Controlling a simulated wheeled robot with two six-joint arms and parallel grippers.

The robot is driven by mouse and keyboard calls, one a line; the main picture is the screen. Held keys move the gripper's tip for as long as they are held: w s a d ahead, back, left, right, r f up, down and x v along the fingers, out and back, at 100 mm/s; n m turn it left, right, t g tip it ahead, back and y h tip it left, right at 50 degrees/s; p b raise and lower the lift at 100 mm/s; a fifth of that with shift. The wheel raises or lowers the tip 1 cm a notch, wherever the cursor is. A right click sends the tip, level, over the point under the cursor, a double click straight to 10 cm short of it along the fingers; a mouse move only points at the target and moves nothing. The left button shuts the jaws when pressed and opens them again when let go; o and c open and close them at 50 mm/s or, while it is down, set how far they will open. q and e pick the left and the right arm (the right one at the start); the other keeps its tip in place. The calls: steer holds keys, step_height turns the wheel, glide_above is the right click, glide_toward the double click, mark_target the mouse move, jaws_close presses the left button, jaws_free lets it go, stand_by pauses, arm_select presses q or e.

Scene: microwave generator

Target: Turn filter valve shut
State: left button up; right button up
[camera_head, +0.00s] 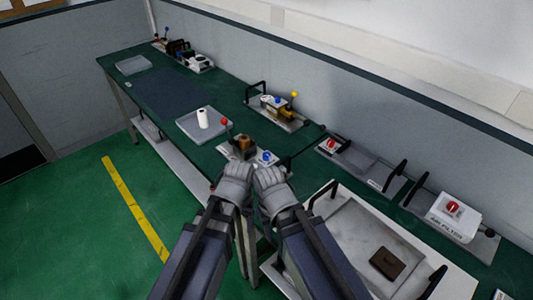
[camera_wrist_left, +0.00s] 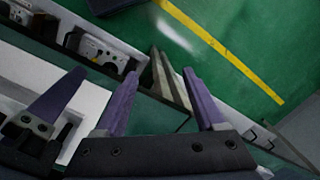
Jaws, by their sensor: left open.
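A white box lettered "AIR FILTER" (camera_head: 446,216) with a round red valve knob (camera_head: 453,208) stands on a grey plate at the right of the head view. My left gripper (camera_head: 236,172) is at the middle of the head view, well left of that box and apart from it. In the left wrist view my left gripper (camera_wrist_left: 161,73) has its two purple fingers spread with nothing between them. My right gripper (camera_head: 268,176) is close beside the left one, also away from the box; its fingers cannot be made out clearly. The knob does not show clearly in the wrist view.
A second red knob (camera_head: 331,145) sits on a plate left of the filter box, with black handles between. A white-framed tray (camera_head: 350,240) holding a brown block (camera_head: 387,263) lies in front. Floor at left is clear.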

arm_select(q)
steer(key=w+d+r+n+p, duration=0.1)
steer(key=w+d+r+n, duration=0.15)
steer(key=w, duration=0.75)
steer(key=w+d+r+n+p, duration=0.15)
steer(key=w+n, duration=0.25)
steer(key=w, duration=0.6)
steer(key=n+h+p, duration=0.1)
steer(key=n+p, duration=0.1)
steer(key=n, duration=0.4)
glide_above(267, 154)
steer(key=shift+r, duration=0.35)
steer(key=shift+s+a+f+b, duration=0.1)
steer(key=shift+f+b, duration=0.15)
steer(key=shift+b, duration=0.2)
step_height(267, 154, down, 7)
steer(key=b, duration=0.7)
steer(key=shift+f, duration=0.2)
steer(key=shift+c, duration=0.3)
jaws_close()
